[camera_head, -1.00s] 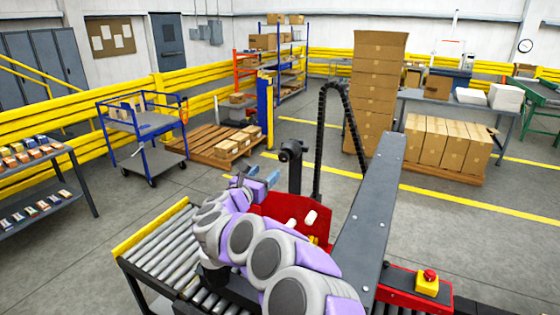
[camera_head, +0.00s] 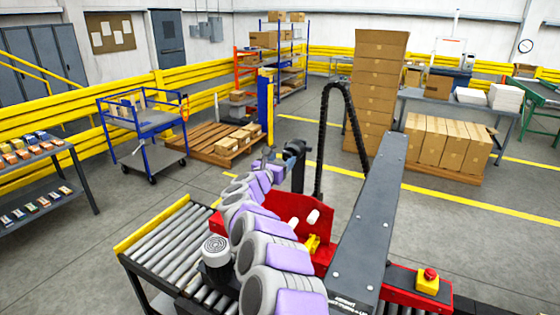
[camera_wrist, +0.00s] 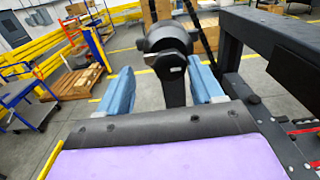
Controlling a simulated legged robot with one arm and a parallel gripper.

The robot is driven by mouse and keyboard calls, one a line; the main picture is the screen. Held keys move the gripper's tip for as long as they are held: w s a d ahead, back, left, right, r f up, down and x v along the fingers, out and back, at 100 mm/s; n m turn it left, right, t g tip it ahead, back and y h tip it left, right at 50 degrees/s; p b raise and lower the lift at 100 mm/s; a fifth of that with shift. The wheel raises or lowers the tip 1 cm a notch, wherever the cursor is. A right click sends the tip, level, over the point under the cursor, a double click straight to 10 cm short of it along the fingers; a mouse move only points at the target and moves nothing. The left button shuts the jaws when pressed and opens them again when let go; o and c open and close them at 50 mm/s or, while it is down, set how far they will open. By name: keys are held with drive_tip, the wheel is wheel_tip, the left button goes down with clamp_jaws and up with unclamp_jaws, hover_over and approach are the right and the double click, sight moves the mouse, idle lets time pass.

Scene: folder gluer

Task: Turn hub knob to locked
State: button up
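A dark round hub with a knob-like head (camera_head: 296,148) stands on a black post at the back of the red machine. In the wrist view the hub knob (camera_wrist: 166,40) is straight ahead, with its post below. My gripper (camera_wrist: 160,68) is open, with one blue finger on each side of the hub in that view. I cannot tell whether the fingers touch it. In the head view my gripper (camera_head: 266,162) is just left of the hub, partly hidden by my arm. The knob's locked or unlocked marking cannot be read.
A dark grey beam (camera_head: 372,220) runs along the right of my arm. A roller conveyor (camera_head: 170,245) lies to the left. A black cable loop (camera_head: 345,110) rises behind the hub. A red button on a yellow box (camera_head: 428,281) sits at the front right.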

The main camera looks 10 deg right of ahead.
drive_tip(key=shift+d, duration=1.2)
drive_tip(key=shift+c, duration=1.1)
drive_tip(key=shift+w+a, duration=0.1)
drive_tip(key=shift+a, duration=0.15)
drive_tip(key=c, duration=0.3)
drive_tip(key=shift+a, duration=0.45)
drive_tip(key=c, duration=0.3)
drive_tip(key=shift+c, duration=0.8)
drive_tip(key=shift+d, duration=0.2)
drive_tip(key=shift+c, duration=0.2)
drive_tip(key=shift+r, duration=0.1)
